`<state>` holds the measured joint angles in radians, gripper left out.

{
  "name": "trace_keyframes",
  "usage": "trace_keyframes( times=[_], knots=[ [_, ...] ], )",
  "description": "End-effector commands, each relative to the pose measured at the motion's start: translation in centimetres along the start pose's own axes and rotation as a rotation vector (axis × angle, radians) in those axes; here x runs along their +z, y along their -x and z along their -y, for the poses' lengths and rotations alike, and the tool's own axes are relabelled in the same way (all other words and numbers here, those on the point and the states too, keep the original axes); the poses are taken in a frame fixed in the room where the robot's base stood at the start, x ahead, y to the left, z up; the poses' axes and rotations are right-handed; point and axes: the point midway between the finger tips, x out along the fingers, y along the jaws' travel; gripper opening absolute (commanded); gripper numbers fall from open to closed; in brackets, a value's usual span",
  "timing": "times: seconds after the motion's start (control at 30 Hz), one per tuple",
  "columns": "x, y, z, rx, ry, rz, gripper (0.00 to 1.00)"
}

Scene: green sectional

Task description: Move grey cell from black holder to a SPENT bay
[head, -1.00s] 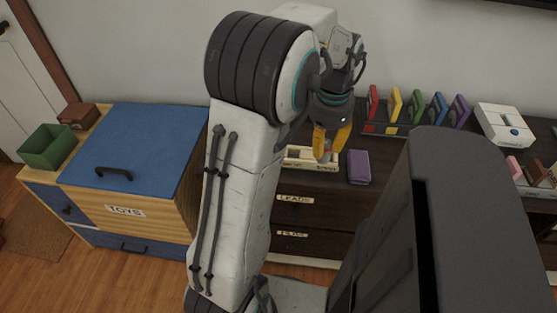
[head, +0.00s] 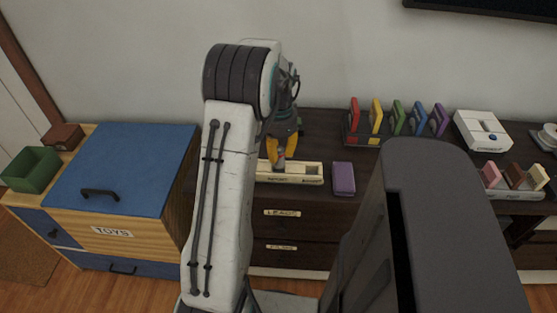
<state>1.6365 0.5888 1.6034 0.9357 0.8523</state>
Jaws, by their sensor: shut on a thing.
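My gripper (head: 280,153) is in the head view, pointing down with its yellow fingers over the left part of a cream tray (head: 312,180). It is shut on a small greyish piece (head: 279,159), mostly hidden between the fingers, so its shape is unclear. The piece is at or just above the tray; I cannot tell whether it touches or sits in a bay. The tray has an open bay right of the fingers and labels on its front too small to read surely. My arm hides the tray's left end. I cannot tell which thing is the black holder.
A purple block (head: 343,178) lies just right of the tray. A dark rack (head: 362,140) holds several coloured upright pieces behind it. A blue-lidded toy chest (head: 125,165) is at left.

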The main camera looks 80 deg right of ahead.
Motion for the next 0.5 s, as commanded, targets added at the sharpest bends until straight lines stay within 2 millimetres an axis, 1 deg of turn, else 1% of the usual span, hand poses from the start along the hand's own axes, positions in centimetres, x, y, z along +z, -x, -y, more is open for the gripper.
trace_keyframes(
  times=[0.17,0.4,0.5],
  knots=[
    [0.1,-0.6,0.3,0.002,0.0,0.002,0.0],
    [0.1,-3.3,0.2,0.002,0.001,0.002,0.0],
    [0.1,-4.0,0.2,0.002,0.001,0.002,0.0]
  ],
)
